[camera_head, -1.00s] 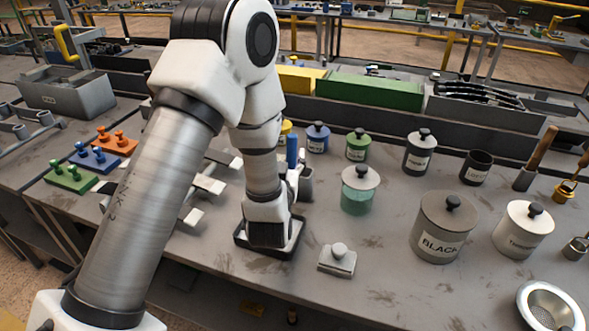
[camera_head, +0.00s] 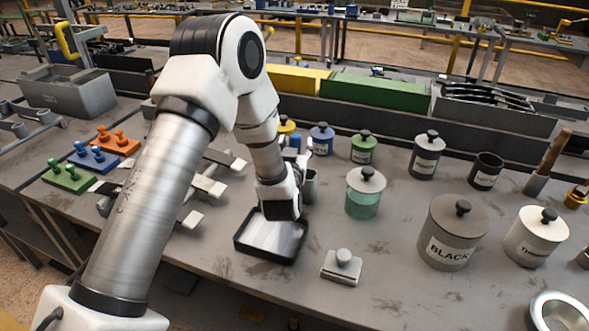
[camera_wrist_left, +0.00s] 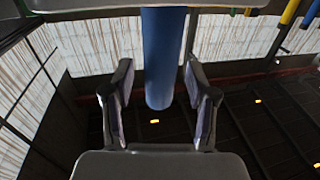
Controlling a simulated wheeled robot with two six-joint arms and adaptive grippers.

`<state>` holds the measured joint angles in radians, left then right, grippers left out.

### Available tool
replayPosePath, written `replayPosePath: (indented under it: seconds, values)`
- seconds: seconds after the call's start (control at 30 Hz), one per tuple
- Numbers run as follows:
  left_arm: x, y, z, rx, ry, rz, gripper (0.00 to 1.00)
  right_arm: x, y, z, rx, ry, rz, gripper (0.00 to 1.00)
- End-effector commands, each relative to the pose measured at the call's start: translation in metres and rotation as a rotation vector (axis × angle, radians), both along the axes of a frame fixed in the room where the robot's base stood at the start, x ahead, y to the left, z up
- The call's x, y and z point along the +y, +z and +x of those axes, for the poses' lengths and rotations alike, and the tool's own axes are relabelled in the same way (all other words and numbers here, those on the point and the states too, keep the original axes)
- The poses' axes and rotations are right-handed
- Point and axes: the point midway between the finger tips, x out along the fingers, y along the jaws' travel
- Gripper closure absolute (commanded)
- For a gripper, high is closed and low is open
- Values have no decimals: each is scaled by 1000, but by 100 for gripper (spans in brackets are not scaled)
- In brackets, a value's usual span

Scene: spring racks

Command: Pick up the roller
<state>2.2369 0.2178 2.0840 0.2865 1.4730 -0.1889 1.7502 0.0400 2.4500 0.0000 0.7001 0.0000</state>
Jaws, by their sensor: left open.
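A blue cylinder (camera_head: 295,142), which looks like part of the roller, shows just behind my left gripper in the head view. Its lower part is hidden by the gripper. In the left wrist view the blue cylinder (camera_wrist_left: 165,60) lies between the two fingers, with gaps on both sides. My left gripper (camera_head: 296,172) is open around it, and its fingers also show in the left wrist view (camera_wrist_left: 160,105). A grey cup (camera_head: 310,187) stands right beside the gripper. My right gripper is not in view.
A black-rimmed shallow tray (camera_head: 243,243) lies just below the gripper. A grey block with a knob (camera_head: 342,266) and a green jar (camera_head: 364,197) stand to the right. Several lidded canisters, including one marked BLACK (camera_head: 450,235), fill the right side.

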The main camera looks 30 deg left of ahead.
Motion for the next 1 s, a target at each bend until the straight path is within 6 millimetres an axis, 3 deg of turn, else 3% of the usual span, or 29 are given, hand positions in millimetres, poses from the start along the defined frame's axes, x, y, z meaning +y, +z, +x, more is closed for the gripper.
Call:
replayPosePath:
  seconds: [0.07,0.23,0.67,1.0]
  values:
    - [0,0,0,0,0,0,43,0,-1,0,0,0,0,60]
    - [0,0,0,0,0,0,99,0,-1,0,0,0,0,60]
    - [0,4,0,-2,0,0,100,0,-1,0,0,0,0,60]
    - [0,56,-1,-5,1,-1,100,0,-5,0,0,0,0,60]
